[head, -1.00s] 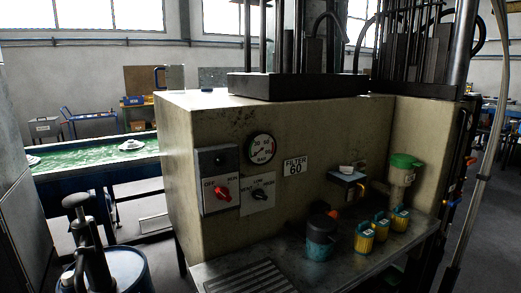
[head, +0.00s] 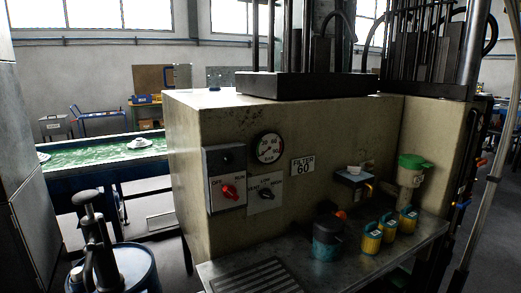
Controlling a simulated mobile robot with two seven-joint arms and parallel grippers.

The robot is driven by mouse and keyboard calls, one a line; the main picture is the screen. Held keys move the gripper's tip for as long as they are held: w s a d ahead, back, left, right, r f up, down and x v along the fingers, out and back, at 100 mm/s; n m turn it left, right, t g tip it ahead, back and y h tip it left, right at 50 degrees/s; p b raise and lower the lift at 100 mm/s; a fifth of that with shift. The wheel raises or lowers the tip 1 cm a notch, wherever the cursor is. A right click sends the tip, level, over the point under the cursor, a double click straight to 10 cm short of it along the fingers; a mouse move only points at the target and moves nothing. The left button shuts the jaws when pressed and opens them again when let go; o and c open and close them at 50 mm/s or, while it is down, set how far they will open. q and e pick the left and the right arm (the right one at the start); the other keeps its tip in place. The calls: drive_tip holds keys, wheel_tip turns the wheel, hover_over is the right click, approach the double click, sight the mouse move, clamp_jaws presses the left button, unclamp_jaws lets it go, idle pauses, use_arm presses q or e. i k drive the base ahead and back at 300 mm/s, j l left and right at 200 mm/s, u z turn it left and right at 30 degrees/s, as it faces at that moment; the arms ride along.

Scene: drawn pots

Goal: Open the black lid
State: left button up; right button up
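A teal pot (head: 326,250) with a black lid (head: 328,228) stands on the metal shelf in front of the beige machine. The lid sits on top of the pot and looks closed. An orange part (head: 341,214) shows just behind the lid, partly hidden by it. Neither of my grippers is in view.
Several yellow containers with teal tops (head: 390,228) stand right of the pot. A green-topped cup (head: 411,170) is mounted behind them. The metal shelf (head: 222,272) has a slotted grate at its left. A blue drum (head: 135,265) with a pump stands at lower left.

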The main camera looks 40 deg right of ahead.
sight(328, 229)
drive_tip(key=z, duration=1.7)
